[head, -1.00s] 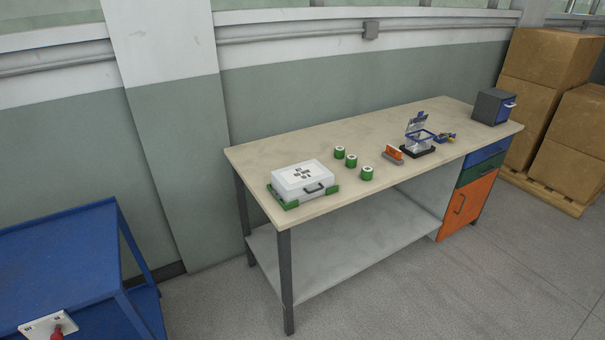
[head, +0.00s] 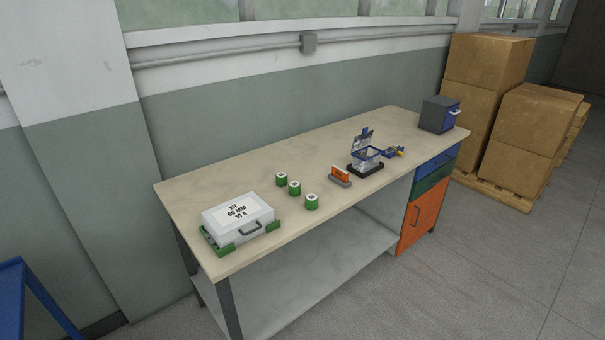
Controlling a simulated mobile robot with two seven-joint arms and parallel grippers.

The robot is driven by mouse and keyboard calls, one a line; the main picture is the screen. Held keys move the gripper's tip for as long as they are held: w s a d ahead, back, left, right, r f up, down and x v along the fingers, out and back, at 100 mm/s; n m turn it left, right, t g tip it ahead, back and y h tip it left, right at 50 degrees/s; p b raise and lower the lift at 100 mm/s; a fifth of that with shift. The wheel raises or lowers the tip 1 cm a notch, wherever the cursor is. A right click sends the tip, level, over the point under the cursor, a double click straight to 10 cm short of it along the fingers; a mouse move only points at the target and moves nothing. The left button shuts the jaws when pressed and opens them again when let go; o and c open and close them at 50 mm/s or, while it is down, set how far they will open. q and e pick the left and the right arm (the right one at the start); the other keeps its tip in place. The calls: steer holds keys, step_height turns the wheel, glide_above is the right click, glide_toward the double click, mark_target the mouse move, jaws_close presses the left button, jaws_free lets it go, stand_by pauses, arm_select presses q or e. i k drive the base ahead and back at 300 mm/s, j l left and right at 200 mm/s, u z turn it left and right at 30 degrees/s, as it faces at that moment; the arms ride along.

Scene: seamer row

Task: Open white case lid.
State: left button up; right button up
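The white case (head: 238,214) lies at the near left end of the workbench, in a green holder (head: 219,248) that shows at its corners. Neither of my grippers is in the head view.
The workbench (head: 200,184) also holds several green cylinders (head: 294,188), an orange item in a grey stand (head: 340,175), a clear blue-rimmed box (head: 366,155) with its lid up and a grey-blue cabinet (head: 438,115). Cartons (head: 487,70) stand beyond. Floor (head: 450,270) in front is clear.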

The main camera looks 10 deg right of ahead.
mark_target(244, 214)
steer(key=i+l, duration=0.7)
steer(key=i, duration=0.05)
